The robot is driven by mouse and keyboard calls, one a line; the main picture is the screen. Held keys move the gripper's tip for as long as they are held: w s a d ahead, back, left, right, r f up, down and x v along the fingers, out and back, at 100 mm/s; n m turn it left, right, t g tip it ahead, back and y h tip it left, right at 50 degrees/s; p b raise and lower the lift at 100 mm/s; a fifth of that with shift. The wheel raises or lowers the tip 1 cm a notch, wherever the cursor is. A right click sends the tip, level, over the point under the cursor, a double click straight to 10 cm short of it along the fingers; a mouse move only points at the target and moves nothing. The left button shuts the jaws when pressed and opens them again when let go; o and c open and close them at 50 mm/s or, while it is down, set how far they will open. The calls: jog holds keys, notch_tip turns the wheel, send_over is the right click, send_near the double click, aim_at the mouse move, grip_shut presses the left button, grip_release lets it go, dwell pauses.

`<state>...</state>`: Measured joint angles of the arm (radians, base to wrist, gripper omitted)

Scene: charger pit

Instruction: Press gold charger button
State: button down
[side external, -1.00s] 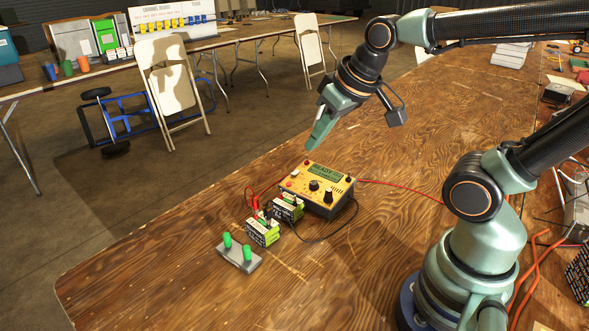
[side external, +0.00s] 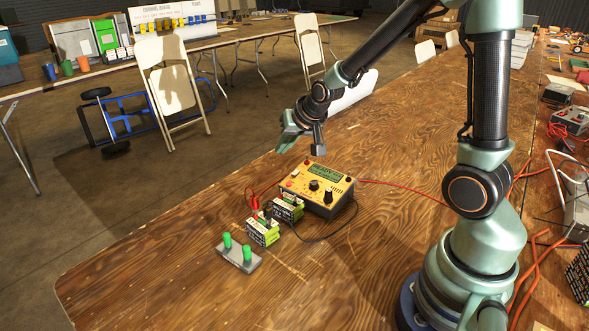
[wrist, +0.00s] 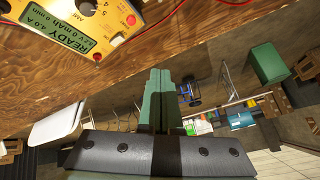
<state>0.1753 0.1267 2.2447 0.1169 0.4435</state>
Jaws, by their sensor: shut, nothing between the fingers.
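The gold charger (side external: 318,183) sits on the wooden table with a green display, black knobs and small round parts along its left side. In the wrist view, the charger (wrist: 80,28) is cut off at the top left; its display (wrist: 55,38) reads READY.
Battery packs (side external: 264,230) stand in front of the charger, joined by red and black leads. A grey block with two green posts (side external: 239,252) is nearer the camera. A red cable (side external: 400,187) runs right. The table's left front is clear.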

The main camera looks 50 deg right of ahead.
jog(key=shift+f, duration=0.1)
dwell(0.3)
send_near(282, 183)
jog(key=shift+x, duration=2.1)
jog(key=shift+w, duration=0.2)
dwell(0.4)
jog(key=shift+f, duration=0.35)
jog(key=shift+f, duration=0.35)
dwell(0.8)
jog(key=shift+r, duration=0.1)
jog(key=shift+a+r, duration=0.15)
jog(key=shift+r, duration=0.5)
